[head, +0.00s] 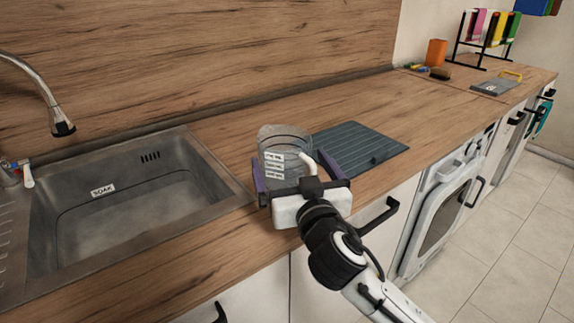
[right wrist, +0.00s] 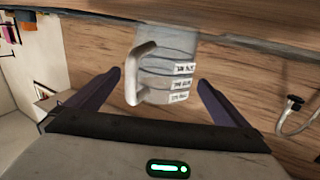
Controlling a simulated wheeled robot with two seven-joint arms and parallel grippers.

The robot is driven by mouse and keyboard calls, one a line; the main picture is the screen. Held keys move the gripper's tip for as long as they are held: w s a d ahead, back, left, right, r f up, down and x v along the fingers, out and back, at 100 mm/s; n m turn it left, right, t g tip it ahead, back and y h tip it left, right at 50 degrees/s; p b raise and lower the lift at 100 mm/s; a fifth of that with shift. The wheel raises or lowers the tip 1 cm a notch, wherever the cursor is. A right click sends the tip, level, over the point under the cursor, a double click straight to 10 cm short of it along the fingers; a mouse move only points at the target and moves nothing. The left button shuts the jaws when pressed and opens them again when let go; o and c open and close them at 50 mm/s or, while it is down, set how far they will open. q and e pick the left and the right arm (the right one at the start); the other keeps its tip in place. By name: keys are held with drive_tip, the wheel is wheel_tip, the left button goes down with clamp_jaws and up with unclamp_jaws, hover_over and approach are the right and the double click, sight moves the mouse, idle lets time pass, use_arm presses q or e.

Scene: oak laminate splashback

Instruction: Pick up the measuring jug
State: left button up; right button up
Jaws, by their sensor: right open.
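The measuring jug (head: 284,148) is clear, with white label strips and a pale handle. It stands upright on the wooden worktop, between the sink and a dark ribbed mat. My right gripper (head: 300,178) is open at the near side of the jug, its dark purple fingers spread to either side. In the right wrist view the jug (right wrist: 168,68) appears between and just beyond the fingertips of the gripper (right wrist: 158,82), with its handle toward the left finger. I see gaps on both sides, so the fingers do not appear to touch it. My left gripper is not in view.
The steel sink (head: 215,190) with its tap (head: 62,127) is left of the jug. The dark ribbed mat (head: 360,148) lies close on its right. An orange container (head: 436,53), a rack (head: 485,38) and a grey board (head: 492,87) are at the far right. Worktop between is clear.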

sight(279, 138)
drive_tip(key=x, duration=0.5)
drive_tip(key=shift+a+r, duration=0.1)
drive_tip(key=shift+s, duration=0.1)
drive_tip(key=c, duration=1.1)
